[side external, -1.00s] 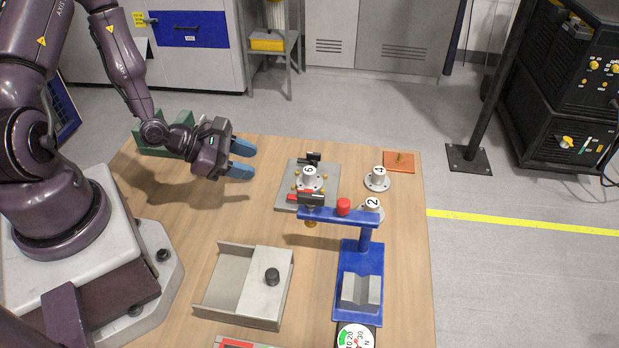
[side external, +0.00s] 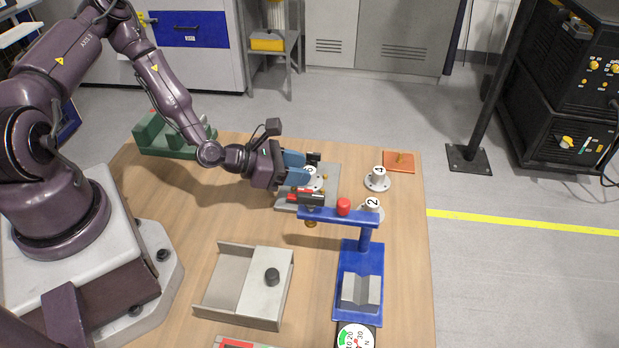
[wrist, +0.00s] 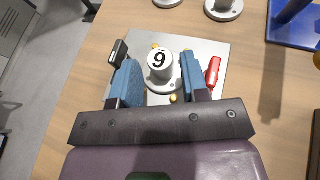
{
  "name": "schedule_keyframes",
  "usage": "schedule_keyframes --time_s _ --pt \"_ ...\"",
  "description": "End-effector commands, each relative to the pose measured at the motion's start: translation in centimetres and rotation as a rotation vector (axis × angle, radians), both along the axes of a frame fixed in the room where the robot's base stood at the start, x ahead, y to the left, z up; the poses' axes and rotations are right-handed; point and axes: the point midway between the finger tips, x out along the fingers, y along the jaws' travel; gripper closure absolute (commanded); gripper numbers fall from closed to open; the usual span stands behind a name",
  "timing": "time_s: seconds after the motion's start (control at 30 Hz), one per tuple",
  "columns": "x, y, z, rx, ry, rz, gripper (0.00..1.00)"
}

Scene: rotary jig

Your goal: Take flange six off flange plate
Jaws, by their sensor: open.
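Flange six (side external: 313,184) is a pale grey hub with a round foot, upright on the grey flange plate (side external: 331,180). Its number looks like a 9 in the wrist view (wrist: 160,65), where the flange stands on the plate (wrist: 214,50). My gripper (side external: 302,168) is open, low over the plate; it partly hides the flange in the side view. In the wrist view its blue fingers (wrist: 159,75) are on either side of the hub, with a gap showing at each side. A black handle (wrist: 119,52) and a red handle (wrist: 213,73) flank the fingers.
Flange four (side external: 377,180) and flange two (side external: 373,208) stand right of the plate. A blue stand (side external: 340,218) with a red knob is close in front. An orange plate (side external: 399,163) with a brass pin lies behind; a grey box (side external: 263,302) sits nearer the front.

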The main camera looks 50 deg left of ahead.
Motion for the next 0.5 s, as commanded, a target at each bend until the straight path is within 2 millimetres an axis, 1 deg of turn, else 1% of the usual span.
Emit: schedule_keyframes --time_s 0.03,0.1,0.2,0.47,0.5 --pt "0.7 -0.5 -0.2 0.002 -0.002 -0.006 0.59" --pt "1.6 -0.8 -0.6 0.002 -0.001 -0.003 0.59" --pt "2.3 -1.1 -0.9 0.001 -0.001 -0.002 0.59" --pt "2.5 -1.1 -1.0 0.000 0.000 0.001 0.59" --pt "2.5 -1.1 -1.0 0.000 0.000 0.001 0.68"
